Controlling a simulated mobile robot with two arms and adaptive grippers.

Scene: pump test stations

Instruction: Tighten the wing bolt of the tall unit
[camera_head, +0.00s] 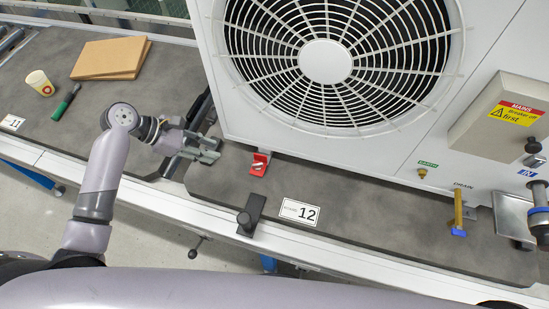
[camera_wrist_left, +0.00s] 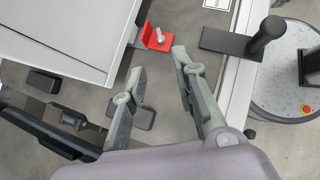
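The tall white unit (camera_head: 310,150) with a large round fan grille stands at the station labelled 12. My right gripper is in neither view.
A black clamp handle (camera_head: 251,213) stands on the front rail near the number 12 plate (camera_head: 299,212). A blue-tipped yellow drain lever (camera_head: 458,212) is at right. A paper cup (camera_head: 40,83), green-handled tool (camera_head: 66,103) and brown board (camera_head: 111,59) lie on the left bench.

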